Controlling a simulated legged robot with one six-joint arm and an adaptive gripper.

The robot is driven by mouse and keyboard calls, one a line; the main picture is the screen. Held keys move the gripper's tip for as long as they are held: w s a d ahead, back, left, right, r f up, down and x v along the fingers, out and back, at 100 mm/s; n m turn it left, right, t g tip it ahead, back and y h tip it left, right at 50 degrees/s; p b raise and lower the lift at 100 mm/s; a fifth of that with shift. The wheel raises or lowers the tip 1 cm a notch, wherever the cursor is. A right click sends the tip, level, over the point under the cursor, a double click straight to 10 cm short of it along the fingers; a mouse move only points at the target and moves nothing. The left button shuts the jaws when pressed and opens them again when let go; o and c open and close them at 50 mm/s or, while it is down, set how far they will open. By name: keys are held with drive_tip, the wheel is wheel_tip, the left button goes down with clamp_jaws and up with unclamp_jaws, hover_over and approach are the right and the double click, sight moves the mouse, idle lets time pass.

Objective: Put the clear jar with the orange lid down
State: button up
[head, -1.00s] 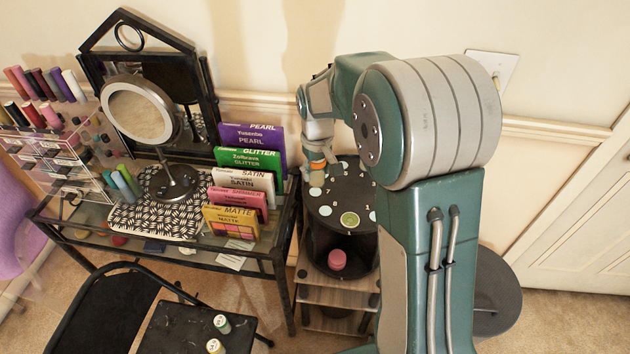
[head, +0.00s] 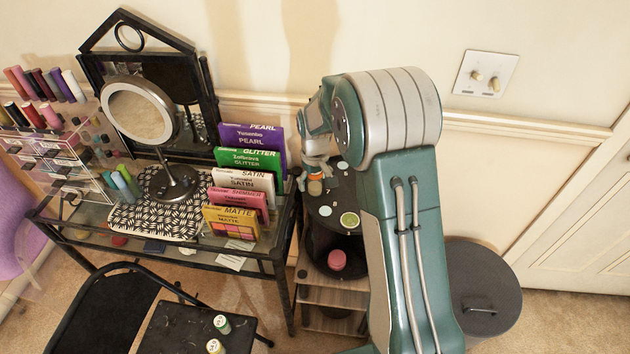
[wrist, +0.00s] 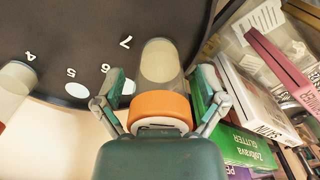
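The clear jar with the orange lid (wrist: 160,105) is between my gripper's fingers in the wrist view, with its pale body (wrist: 160,62) extending toward the black round top (wrist: 90,40). In the head view the jar (head: 315,187) is small below my gripper (head: 317,172), at the back left of the round black stand (head: 345,190). My gripper (wrist: 158,90) has its two fingers spread, with a gap visible on each side of the jar. The jar appears upright on the top; its base contact is too small to tell.
White numbers and pale round spots mark the black top; a green disc (head: 349,219) lies on it. Another clear container (wrist: 14,88) is at the wrist view's left. Upright palette boxes (head: 245,180) stand close on the left. A pink jar (head: 337,260) sits on the shelf below.

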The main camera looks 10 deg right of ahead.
idle(0.3)
wheel_tip(320, 180, up, 12)
drive_tip(key=shift+f, duration=0.2)
drive_tip(key=shift+s+r, duration=0.15)
drive_tip(key=shift+r, duration=0.4)
drive_tip(key=s+r+m+t, duration=0.1)
drive_tip(key=s+r+t, duration=0.1)
drive_tip(key=s+r, duration=0.6)
drive_tip(key=s+r+m+t, duration=0.15)
drive_tip(key=s+r, duration=0.25)
drive_tip(key=s, duration=0.8)
drive_tip(key=s+f+t, duration=0.2)
drive_tip(key=s, duration=0.7)
